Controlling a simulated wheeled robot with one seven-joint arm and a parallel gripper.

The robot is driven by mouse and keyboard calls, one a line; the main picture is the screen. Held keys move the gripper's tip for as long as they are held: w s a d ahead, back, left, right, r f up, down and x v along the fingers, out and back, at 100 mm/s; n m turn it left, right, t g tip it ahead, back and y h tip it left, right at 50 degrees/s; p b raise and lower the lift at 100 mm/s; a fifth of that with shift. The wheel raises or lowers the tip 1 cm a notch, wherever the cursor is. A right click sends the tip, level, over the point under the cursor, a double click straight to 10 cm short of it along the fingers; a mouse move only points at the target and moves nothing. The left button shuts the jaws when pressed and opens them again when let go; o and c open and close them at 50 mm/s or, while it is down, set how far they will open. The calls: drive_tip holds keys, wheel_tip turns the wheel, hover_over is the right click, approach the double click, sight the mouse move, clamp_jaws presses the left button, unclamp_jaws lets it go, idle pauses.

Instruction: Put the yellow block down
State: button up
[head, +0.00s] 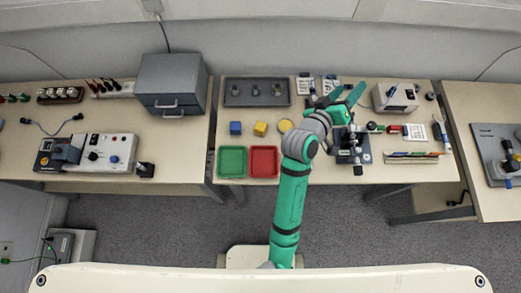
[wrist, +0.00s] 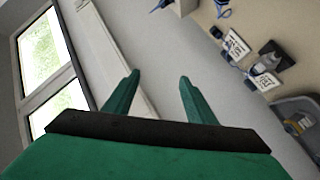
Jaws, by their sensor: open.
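The yellow block (head: 261,129) sits on the middle table, between a blue block (head: 235,128) and a round yellow disc (head: 285,126). My gripper (head: 358,92) is open and empty, raised over the back right part of the same table, to the right of the yellow block and apart from it. In the wrist view the two green fingers of my gripper (wrist: 158,88) are spread with nothing between them. The yellow block does not clearly show in the wrist view.
A green tray (head: 232,175) and a red tray (head: 264,174) stand at the table's front left. A dark grey tray (head: 257,104) with several objects lies at the back. A black device (head: 350,155) stands under my arm. A grey drawer cabinet (head: 172,82) is on the left table.

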drive_tip(key=s+a+f+n+t+y, duration=0.1)
drive_tip(key=s+a+f+y, duration=0.1)
drive_tip(key=s+a+f, duration=0.1)
drive_tip(key=s+a+f+n+t+y, duration=0.1)
drive_tip(key=s+a+f+y, duration=0.2)
drive_tip(key=s+a, duration=0.3)
drive_tip(key=s+a+f+n+y, duration=0.1)
drive_tip(key=s+a+f+y, duration=0.2)
drive_tip(key=s+a+f, duration=0.2)
drive_tip(key=shift+s+n+t, duration=0.3)
drive_tip(key=shift+s+t, duration=0.1)
drive_tip(key=shift+s, duration=0.8)
drive_tip(key=s+a+r+m+y, duration=0.1)
drive_tip(key=s+a+m, duration=0.1)
drive_tip(key=s+a, duration=0.3)
drive_tip(key=s+a+r+m+y, duration=0.1)
drive_tip(key=s+a+m, duration=0.2)
drive_tip(key=s+a, duration=0.3)
drive_tip(key=v, duration=0.5)
drive_tip(key=shift+s+a+f, duration=0.15)
drive_tip(key=shift+s+f, duration=0.1)
drive_tip(key=shift+s, duration=0.05)
